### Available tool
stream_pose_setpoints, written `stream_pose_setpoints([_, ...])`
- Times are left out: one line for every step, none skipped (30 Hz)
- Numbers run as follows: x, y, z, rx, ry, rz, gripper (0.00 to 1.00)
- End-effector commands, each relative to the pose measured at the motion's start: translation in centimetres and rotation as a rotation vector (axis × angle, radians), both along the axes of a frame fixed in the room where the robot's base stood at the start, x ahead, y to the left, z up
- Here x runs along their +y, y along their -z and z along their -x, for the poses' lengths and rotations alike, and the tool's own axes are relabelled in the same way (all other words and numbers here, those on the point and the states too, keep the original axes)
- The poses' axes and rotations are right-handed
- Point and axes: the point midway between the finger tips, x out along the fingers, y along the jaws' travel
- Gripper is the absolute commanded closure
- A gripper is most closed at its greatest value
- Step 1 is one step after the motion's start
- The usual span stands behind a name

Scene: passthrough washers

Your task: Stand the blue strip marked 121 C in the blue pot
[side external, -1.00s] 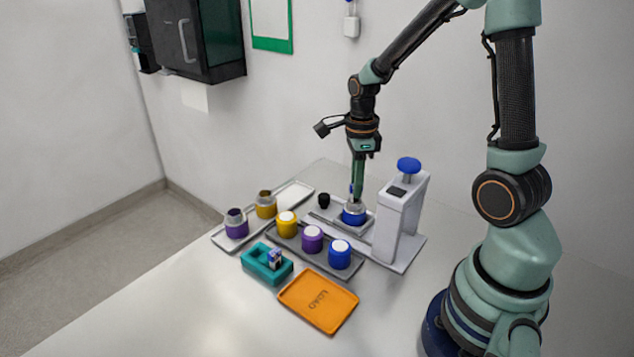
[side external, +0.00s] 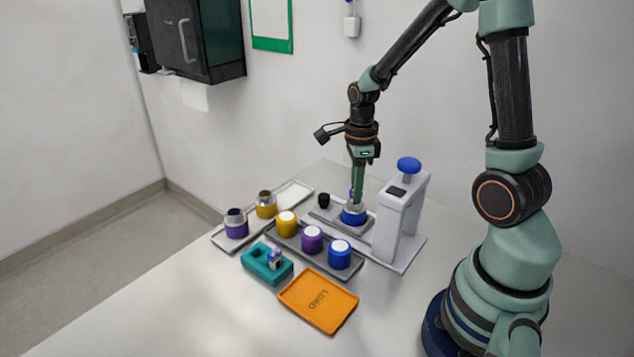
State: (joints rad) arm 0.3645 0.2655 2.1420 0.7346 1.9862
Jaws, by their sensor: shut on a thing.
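The open blue pot (side external: 354,216), with a metal rim, stands on the press plate at the back of the table. My gripper (side external: 356,199) points straight down over it, with its tips at the pot's mouth. It is shut on a small blue piece (side external: 351,194), which appears to be the blue strip; its marking is too small to read. The fingers hide most of the strip, and I cannot tell whether its lower end touches the pot's floor.
A grey press with a blue knob (side external: 409,165) stands close right of the pot. White-lidded yellow, purple and blue pots (side external: 340,256) stand in front on a grey tray. A teal block (side external: 266,265) and an orange LOAD tray (side external: 318,300) lie nearer.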

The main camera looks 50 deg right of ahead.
Motion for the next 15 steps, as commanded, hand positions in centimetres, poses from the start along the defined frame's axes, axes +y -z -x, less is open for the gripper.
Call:
stream_pose_setpoints([-0.01, 0.0, -0.01, 0.0, 0.0, 0.0, 1.0])
stream_pose_setpoints([-0.01, 0.0, -0.02, 0.0, 0.0, 0.0, 1.0])
stream_pose_setpoints([-0.01, 0.0, -0.02, 0.0, 0.0, 0.0, 1.0])
stream_pose_setpoints([-0.01, 0.0, -0.02, 0.0, 0.0, 0.0, 1.0])
stream_pose_setpoints([-0.01, 0.0, -0.02, 0.0, 0.0, 0.0, 1.0])
stream_pose_setpoints([-0.01, 0.0, -0.02, 0.0, 0.0, 0.0, 1.0])
stream_pose_setpoints([-0.01, 0.0, -0.02, 0.0, 0.0, 0.0, 1.0])
stream_pose_setpoints([-0.01, 0.0, -0.02, 0.0, 0.0, 0.0, 0.78])
stream_pose_setpoints([-0.01, -0.01, -0.02, 0.0, 0.0, 0.0, 0.63])
stream_pose_setpoints([-0.01, -0.01, -0.02, 0.0, 0.0, 0.0, 0.51])
stream_pose_setpoints([-0.01, -0.01, -0.02, 0.0, 0.0, 0.0, 0.47])
stream_pose_setpoints([-0.01, -0.01, -0.02, 0.0, 0.0, 0.0, 0.47])
stream_pose_setpoints([-0.01, -0.01, -0.02, 0.0, 0.0, 0.0, 0.47])
stream_pose_setpoints([-0.01, -0.01, -0.02, 0.0, 0.0, 0.0, 0.47])
stream_pose_setpoints([-0.01, -0.01, -0.02, 0.0, 0.0, 0.0, 0.47])
